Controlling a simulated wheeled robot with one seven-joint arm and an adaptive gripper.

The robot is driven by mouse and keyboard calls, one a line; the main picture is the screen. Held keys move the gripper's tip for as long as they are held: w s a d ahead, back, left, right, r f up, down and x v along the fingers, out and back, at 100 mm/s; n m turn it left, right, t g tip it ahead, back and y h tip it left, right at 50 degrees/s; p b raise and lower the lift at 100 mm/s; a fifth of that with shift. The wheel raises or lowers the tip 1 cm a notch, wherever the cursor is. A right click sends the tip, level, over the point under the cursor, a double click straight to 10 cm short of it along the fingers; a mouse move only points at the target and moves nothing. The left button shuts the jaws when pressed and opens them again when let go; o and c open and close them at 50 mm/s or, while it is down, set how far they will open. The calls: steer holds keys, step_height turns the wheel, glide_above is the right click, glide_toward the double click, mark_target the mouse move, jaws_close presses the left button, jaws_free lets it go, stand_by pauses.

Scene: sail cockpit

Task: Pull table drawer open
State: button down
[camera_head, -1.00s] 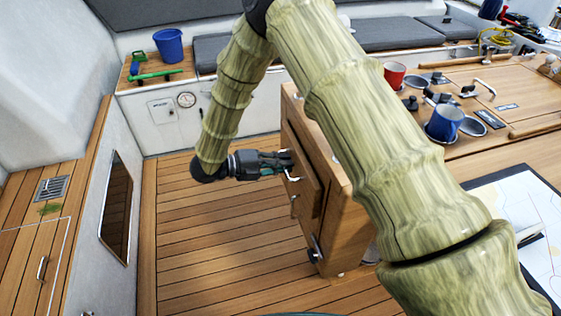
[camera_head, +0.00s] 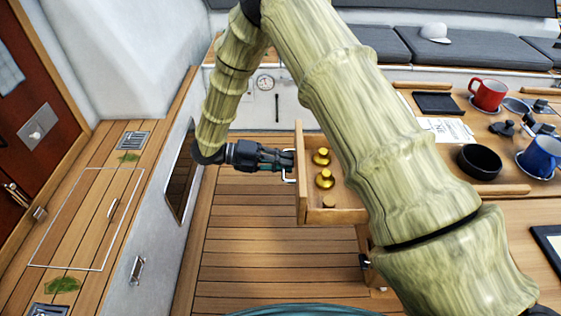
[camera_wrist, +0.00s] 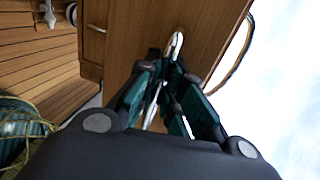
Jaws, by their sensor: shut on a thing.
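The table drawer (camera_head: 301,187) stands pulled out to the left from the wooden table, on its left side. Several brass-coloured knobbed pieces (camera_head: 325,179) lie inside it. My gripper (camera_head: 286,160) is at the drawer's front face, shut on the metal handle (camera_head: 290,178). In the wrist view the handle (camera_wrist: 174,46) runs between the dark green fingers of my gripper (camera_wrist: 165,72), against the brown wooden drawer front (camera_wrist: 130,28). Part of the drawer's right side is hidden behind my arm.
The table top on the right holds a red mug (camera_head: 488,95), a blue mug (camera_head: 541,156) and a black bowl (camera_head: 479,161). Wooden floor (camera_head: 225,245) is free left of the drawer. A white side wall with a wooden ledge (camera_head: 95,205) bounds it.

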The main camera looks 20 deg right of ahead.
steer(key=shift+w+a, duration=0.1)
steer(key=shift+a, duration=0.25)
steer(key=c, duration=1.5)
jaws_free()
steer(key=shift+w+a, duration=0.1)
steer(key=v, duration=1.2)
